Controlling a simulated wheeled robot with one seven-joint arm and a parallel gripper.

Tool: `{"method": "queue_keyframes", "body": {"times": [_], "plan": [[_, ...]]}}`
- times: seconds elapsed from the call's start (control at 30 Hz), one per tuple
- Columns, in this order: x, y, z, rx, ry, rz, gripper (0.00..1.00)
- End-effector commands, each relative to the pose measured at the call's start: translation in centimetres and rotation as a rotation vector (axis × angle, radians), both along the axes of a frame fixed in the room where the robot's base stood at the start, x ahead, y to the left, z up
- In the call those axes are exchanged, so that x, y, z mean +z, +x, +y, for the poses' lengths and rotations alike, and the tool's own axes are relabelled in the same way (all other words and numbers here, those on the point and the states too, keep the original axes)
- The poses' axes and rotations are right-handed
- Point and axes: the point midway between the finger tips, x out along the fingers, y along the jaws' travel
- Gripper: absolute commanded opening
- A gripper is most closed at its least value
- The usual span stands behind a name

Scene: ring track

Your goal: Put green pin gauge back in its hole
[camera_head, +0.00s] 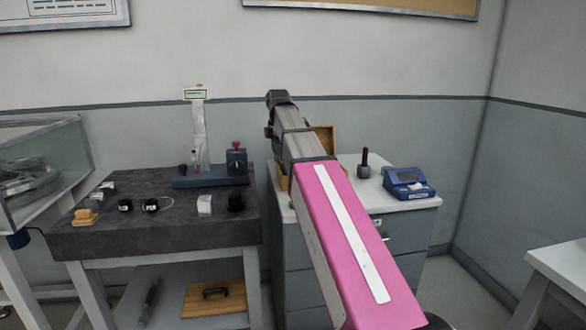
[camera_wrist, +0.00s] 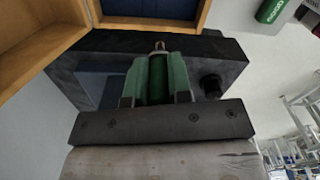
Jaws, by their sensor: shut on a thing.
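My gripper (camera_wrist: 158,80) has two green fingers, shut on a darker green cylinder, the green pin gauge (camera_wrist: 158,76). A small metallic tip shows at the gauge's far end in the wrist view. A dark block (camera_wrist: 225,72) with a round black knob lies beyond and around the fingers in that view; I cannot tell whether the gauge touches it. A wooden box (camera_wrist: 150,22) is at the top of the wrist view. In the head view the wooden box (camera_head: 325,137) is mostly hidden behind my arm. I cannot make out the gauge's hole.
The box stands on a white-topped grey cabinet (camera_head: 425,203), with a black-handled tool (camera_head: 364,162) and a blue device (camera_head: 408,183) to its right. A dark stone table (camera_head: 155,232) at left carries a gauge stand (camera_head: 205,180) and several small items.

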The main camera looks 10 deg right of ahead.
Motion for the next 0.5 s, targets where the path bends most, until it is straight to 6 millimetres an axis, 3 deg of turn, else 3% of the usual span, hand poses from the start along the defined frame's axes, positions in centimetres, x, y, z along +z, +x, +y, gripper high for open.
{"method": "queue_keyframes", "body": {"times": [0.2,0.5], "plan": [[-2.5,1.1,-4.0,-0.002,0.000,0.001,0.00],[-3.8,1.5,-5.5,0.001,0.000,0.001,0.00]]}}
